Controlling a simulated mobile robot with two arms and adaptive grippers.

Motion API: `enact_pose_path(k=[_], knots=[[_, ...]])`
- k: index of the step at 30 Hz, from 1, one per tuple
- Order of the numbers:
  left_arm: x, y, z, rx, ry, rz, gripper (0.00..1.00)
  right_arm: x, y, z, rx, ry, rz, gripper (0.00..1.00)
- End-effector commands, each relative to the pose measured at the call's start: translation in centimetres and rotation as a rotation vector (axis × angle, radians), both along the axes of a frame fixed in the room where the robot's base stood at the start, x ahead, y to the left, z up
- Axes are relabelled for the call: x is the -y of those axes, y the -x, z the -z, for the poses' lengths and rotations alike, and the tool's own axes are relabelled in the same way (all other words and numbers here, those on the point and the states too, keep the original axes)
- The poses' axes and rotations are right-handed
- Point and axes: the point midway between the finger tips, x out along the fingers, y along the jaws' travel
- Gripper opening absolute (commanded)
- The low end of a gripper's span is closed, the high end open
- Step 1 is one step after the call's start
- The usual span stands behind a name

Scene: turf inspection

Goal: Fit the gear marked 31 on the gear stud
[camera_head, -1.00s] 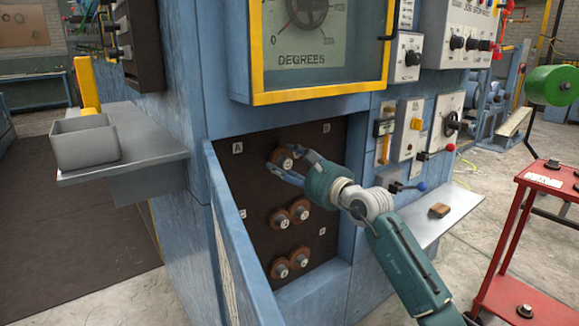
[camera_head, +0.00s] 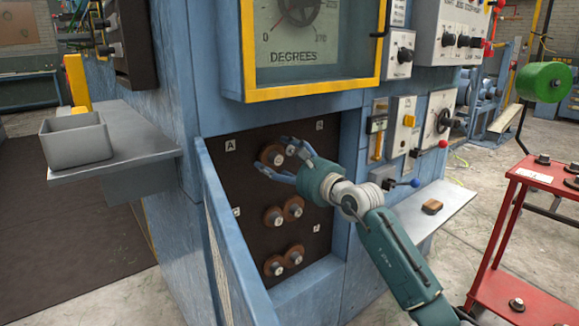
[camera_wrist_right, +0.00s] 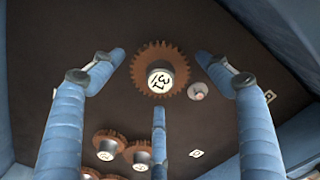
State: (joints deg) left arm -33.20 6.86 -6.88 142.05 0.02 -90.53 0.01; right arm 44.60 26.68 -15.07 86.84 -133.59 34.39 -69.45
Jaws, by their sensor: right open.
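The brown toothed gear marked 31 (camera_wrist_right: 160,72) is at the dark panel, with its pale hub facing my right wrist camera. In the head view the gear (camera_head: 270,155) is at the upper part of the panel, close to the label A. My right gripper (camera_head: 271,153) is open, its fingers spread around the gear with gaps beside it. In the wrist view the gripper (camera_wrist_right: 160,56) shows no finger touching the rim. A small bare stud (camera_wrist_right: 198,91) is just right of the gear; how deep the gear is seated cannot be told. My left gripper is not in view.
Meshed gear pairs (camera_head: 283,212) sit lower on the dark panel (camera_head: 240,185). A blue door (camera_head: 232,235) stands open on its left. A grey bin (camera_head: 75,142) rests on the left shelf, and a brown block (camera_head: 432,207) on the right shelf. A red cart (camera_head: 520,235) stands at right.

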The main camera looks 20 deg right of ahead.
Motion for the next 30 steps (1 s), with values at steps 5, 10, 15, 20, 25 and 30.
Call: enact_pose_path(k=[5, 10, 15, 20, 25, 30], knots=[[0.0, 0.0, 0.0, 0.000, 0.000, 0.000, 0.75, 1.1, 3.0, 0.1, 0.001, 0.004, 0.001, 0.76], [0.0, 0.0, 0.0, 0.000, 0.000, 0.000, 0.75, 2.4, 6.5, 0.2, 0.000, 0.004, 0.001, 0.76], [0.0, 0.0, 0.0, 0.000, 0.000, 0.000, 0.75, 3.4, 9.2, 0.1, 0.000, 0.002, 0.002, 0.76], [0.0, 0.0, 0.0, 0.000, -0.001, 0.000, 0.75, 3.8, 10.5, 0.0, 0.001, 0.002, 0.000, 0.76], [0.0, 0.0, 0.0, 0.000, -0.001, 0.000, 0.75, 3.9, 10.7, -0.1, 0.001, 0.000, 0.000, 0.76], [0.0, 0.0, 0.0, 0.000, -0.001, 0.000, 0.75, 3.9, 10.7, -0.1, 0.002, 0.000, 0.000, 0.76]])
